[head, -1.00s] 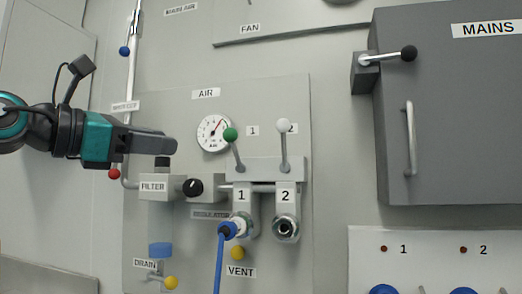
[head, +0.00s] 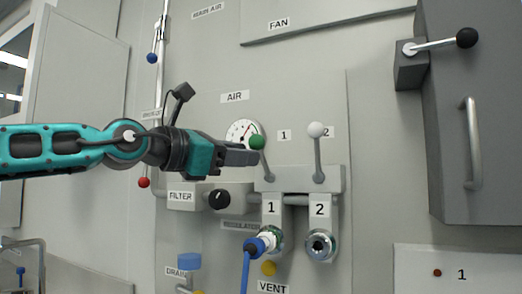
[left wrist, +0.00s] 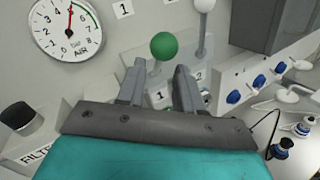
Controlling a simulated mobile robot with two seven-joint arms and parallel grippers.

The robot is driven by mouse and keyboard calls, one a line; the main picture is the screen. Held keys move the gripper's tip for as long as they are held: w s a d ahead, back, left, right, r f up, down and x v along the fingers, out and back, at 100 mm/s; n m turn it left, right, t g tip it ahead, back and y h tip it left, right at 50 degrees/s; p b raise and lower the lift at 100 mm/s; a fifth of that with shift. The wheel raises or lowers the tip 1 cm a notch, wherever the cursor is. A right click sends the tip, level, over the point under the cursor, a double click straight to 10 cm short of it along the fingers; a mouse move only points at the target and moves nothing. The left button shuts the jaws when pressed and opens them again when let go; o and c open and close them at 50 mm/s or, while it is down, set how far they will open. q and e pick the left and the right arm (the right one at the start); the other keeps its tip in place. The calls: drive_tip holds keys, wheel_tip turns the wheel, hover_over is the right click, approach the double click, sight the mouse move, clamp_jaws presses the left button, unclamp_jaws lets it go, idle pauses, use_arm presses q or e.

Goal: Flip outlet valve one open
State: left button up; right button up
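The outlet valve one lever has a green ball knob (head: 257,142) and a thin stem leaning up and left from the manifold above the outlet marked 1 (head: 270,208). The green knob (left wrist: 163,46) also shows in the left wrist view, centred beyond the gap between my fingers. My left gripper (head: 256,157) comes in from the left with its tips at the stem, just below the knob. In the left wrist view its two fingers (left wrist: 159,88) stand apart. Whether they touch the stem I cannot tell. My right gripper is not in view.
The white-knobbed lever (head: 316,130) of outlet two stands close on the right. A pressure gauge (left wrist: 67,28) is behind and left of the fingers. The filter's black knob (head: 219,199) is below my gripper. A blue hose (head: 246,270) hangs from outlet one.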

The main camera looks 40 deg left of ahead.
sight(262, 160)
use_arm(q)
drive_tip(key=shift+w+d+p, duration=0.2)
drive_tip(key=shift+w+p, duration=0.1)
drive_tip(key=shift+w, duration=1.05)
drive_tip(key=shift+w+d+p, duration=0.2)
drive_tip(key=shift+w+p, duration=0.1)
drive_tip(key=shift+w, duration=1)
clamp_jaws()
